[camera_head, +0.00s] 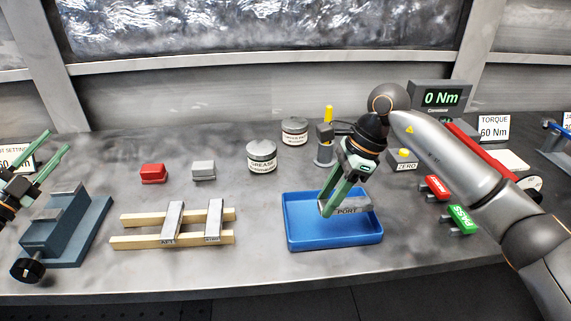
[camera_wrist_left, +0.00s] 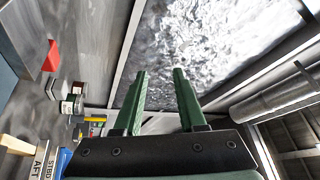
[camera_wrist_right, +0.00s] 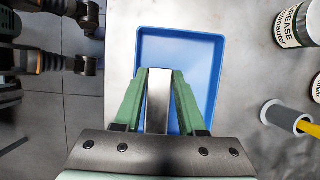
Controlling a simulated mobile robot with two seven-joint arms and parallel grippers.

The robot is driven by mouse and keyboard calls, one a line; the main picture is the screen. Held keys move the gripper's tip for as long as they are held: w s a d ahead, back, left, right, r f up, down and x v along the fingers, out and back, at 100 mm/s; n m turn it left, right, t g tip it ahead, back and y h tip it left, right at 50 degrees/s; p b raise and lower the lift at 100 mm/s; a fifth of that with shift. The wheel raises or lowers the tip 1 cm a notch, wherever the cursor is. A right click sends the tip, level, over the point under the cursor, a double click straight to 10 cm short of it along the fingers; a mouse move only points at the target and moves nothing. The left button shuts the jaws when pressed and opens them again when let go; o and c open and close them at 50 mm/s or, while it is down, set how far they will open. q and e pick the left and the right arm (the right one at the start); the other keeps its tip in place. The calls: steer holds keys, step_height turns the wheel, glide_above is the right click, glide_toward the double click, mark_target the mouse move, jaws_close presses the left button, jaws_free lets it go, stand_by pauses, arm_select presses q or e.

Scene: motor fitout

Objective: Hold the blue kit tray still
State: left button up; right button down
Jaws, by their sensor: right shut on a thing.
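The blue kit tray (camera_head: 335,244) stands on the bench right of centre; it also shows in the right wrist view (camera_wrist_right: 216,62). A grey metal block labelled PORT (camera_head: 348,210) is in the tray area, between the fingers of my right gripper (camera_head: 330,208). In the right wrist view the block (camera_wrist_right: 158,100) is clasped by both green fingers over the tray. Whether the block touches the tray floor is not clear. My left gripper (camera_head: 54,141) is open and empty at the far left, away from the tray; its spread fingers show in the left wrist view (camera_wrist_left: 160,75).
Two labelled metal blocks (camera_head: 173,222) lie on wooden rails (camera_head: 127,240) left of the tray. A grey vise (camera_head: 72,232) stands further left. A grease tin (camera_head: 262,157) and a stand with a yellow top (camera_head: 326,140) are behind the tray. Red (camera_head: 437,187) and green (camera_head: 462,217) tags lie to the right.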

steer(key=shift+r, duration=0.1)
arm_select(q)
steer(key=w+d+f+m+g+h, duration=0.1)
steer(key=w+d+m+g+h, duration=0.25)
steer(key=d, duration=1.15)
steer(key=d+m+g+h, duration=0.2)
steer(key=d+m+g, duration=0.3)
steer(key=d, duration=1)
steer(key=w+d+f+m+g+h, duration=0.1)
steer(key=w+d+m+g+h, duration=0.35)
steer(key=d, duration=1.15)
steer(key=m+g+y, duration=0.6)
steer(key=g+y, duration=0.1)
steer(key=y, duration=1.1)
glide_above(285, 215)
steer(key=f, duration=0.1)
step_height(285, 215, down, 12)
steer(key=shift+r, duration=0.15)
